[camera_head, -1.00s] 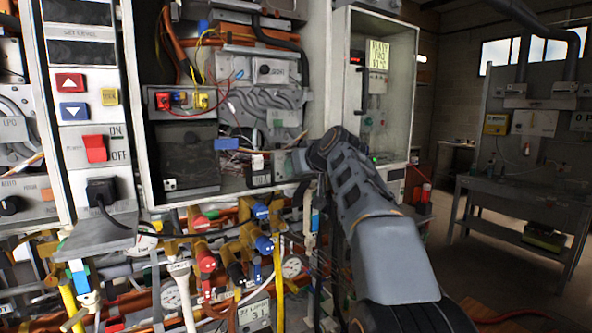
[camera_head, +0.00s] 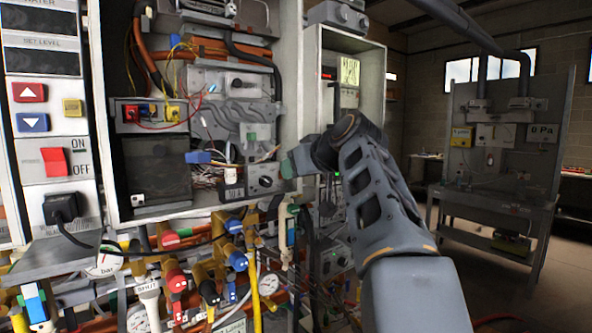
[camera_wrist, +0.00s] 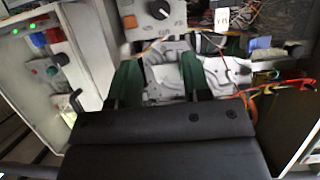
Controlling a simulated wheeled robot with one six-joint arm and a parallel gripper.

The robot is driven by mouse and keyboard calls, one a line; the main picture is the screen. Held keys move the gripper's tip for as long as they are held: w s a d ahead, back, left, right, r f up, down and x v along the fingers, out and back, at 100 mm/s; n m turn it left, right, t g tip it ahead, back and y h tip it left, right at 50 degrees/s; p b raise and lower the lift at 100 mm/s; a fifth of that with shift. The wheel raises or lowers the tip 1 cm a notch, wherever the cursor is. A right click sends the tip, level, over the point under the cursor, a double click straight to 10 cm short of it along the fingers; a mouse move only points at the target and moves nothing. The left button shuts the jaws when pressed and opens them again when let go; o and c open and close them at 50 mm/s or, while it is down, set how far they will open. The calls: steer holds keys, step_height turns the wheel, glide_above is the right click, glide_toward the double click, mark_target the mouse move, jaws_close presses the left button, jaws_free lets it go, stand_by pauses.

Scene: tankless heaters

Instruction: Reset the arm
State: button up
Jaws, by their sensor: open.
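My arm (camera_head: 375,200) reaches up from the lower right of the head view and bends left at its top joint. My gripper (camera_wrist: 165,75) shows in the wrist view as two green fingers spread wide apart, with nothing between them. In the head view only a small part of my gripper (camera_head: 294,163) shows, in front of the lower right corner of the open heater cabinet (camera_head: 291,90). A grey panel with a black knob (camera_wrist: 158,9) lies beyond the fingers in the wrist view. I cannot tell whether the fingers touch anything.
Pipes, valves and a yellow hose (camera_head: 255,280) crowd the space below the cabinet. A control panel with a red switch (camera_head: 55,162) is at the left. A second cabinet with a lit display (camera_head: 349,72) stands behind my arm. A workbench (camera_head: 490,208) is at the right, with open floor before it.

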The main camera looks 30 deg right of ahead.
stand_by(0.4)
step_height(320, 180, down, 16)
steer(key=s+m+g+h+p, duration=0.1)
steer(key=m+g+p, duration=0.1)
steer(key=m+g, duration=0.25)
steer(key=s+a+f+n+g+p, duration=0.3)
steer(key=s+a+f+g+p, duration=0.2)
steer(key=s+a+f, duration=0.8)
steer(key=s+f+p, duration=0.2)
steer(key=s, duration=0.1)
steer(key=shift+a+f, duration=0.15)
steer(key=shift+a, duration=0.25)
